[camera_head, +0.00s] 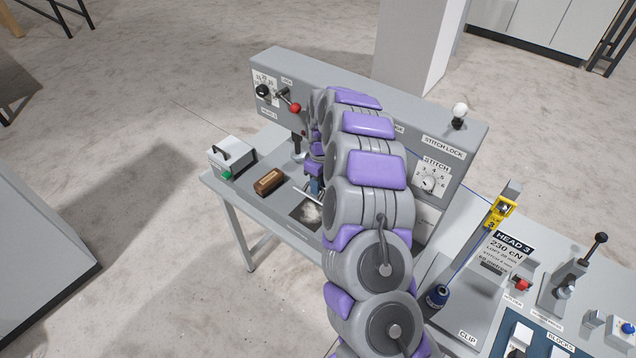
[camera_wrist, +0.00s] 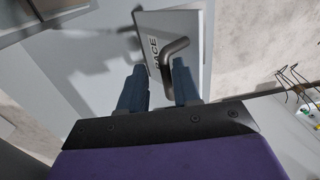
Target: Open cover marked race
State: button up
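The cover marked RACE (camera_wrist: 188,22) is a pale plate at the top of the wrist view, with its lettering turned sideways. A dark bent handle (camera_wrist: 178,47) stands out from it. My gripper (camera_wrist: 157,66) is open, its two blue fingers apart just below the cover. The right finger overlaps the handle's lower end in this view; I cannot tell whether they touch. In the head view, my gripper (camera_head: 316,187) is low over the machine bed, partly hidden by my arm. A thin pale edge (camera_head: 307,197) beside it may be the cover. A dark recess with a silvery part (camera_head: 308,214) is just below.
A brown block (camera_head: 269,182) and a grey box with a handle (camera_head: 231,156) sit left on the bed. The grey upright panel (camera_head: 350,80) with a red-knobbed lever (camera_head: 294,107) stands behind. The crowded HEAD 3 station (camera_head: 512,247) is at right.

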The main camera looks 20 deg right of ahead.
jog(key=shift+o, duration=0.3)
jog(key=shift+s+r, duration=0.1)
jog(key=shift+r, duration=0.15)
jog(key=shift+a+r, duration=0.15)
jog(key=shift+r, duration=0.25)
notch_tip(320, 180, up, 3)
jog(key=shift+s+f, duration=0.1)
jog(key=shift+s, duration=0.75)
jog(key=s+a+r, duration=0.1)
jog(key=s, duration=1.3)
jog(key=shift+r, duration=0.15)
jog(key=shift+a, duration=0.1)
